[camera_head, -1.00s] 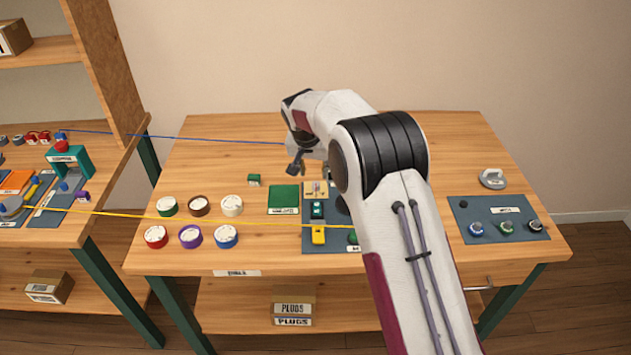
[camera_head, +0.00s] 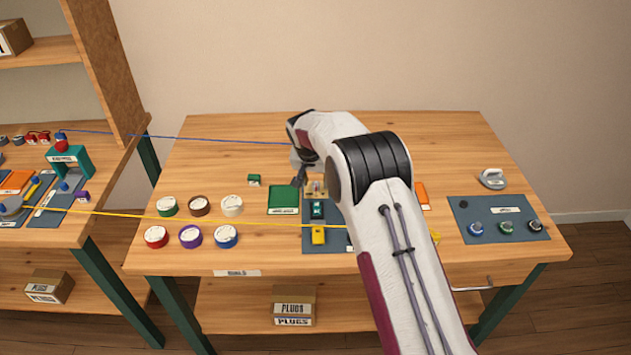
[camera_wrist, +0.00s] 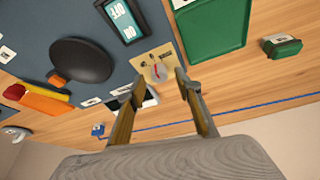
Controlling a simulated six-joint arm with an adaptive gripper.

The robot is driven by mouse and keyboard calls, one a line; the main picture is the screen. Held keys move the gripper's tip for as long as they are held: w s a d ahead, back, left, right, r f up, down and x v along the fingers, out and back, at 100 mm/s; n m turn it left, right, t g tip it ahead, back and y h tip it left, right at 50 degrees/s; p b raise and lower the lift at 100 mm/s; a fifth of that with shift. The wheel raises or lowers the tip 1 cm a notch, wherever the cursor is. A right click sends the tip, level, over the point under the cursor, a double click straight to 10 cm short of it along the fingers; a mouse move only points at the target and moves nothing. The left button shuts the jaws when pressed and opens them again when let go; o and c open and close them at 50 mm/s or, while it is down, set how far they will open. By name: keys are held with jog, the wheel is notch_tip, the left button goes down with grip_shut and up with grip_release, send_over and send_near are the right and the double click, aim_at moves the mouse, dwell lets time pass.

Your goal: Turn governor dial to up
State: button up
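A small beige plate (camera_wrist: 146,60) with a grey round dial (camera_wrist: 158,73) and a red mark lies on the dark mat; its label is too small to read, so I cannot confirm that it is the governor dial. It also shows in the head view (camera_head: 317,186), partly hidden behind my arm. My gripper (camera_wrist: 160,82) is open, its two fingers apart with the dial seen between the tips and nothing held. In the head view my gripper (camera_head: 299,181) is above the table, just left of the plate. I cannot tell its height or any contact.
A green tray (camera_wrist: 212,24), a green block (camera_wrist: 282,47), an ON/OFF switch (camera_wrist: 125,17) and a dark round knob (camera_wrist: 80,60) surround the plate. Blue (camera_head: 215,139) and yellow (camera_head: 215,220) cables cross the table. Several coloured round tubs stand at the left.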

jog(key=shift+w+f, duration=0.2)
jog(key=shift+f, duration=0.2)
grip_shut()
jog(key=shift+d+n+y, duration=0.1)
jog(key=shift+n+y, duration=0.2)
jog(key=shift+n, duration=0.3)
jog(key=shift+d+n+y, duration=0.1)
jog(key=shift+n+y, duration=0.6)
jog(key=shift+n, duration=1.2)
jog(key=shift+n+g+y, duration=0.3)
jog(key=shift+n+y, duration=0.2)
jog(key=shift+n, duration=1.5)
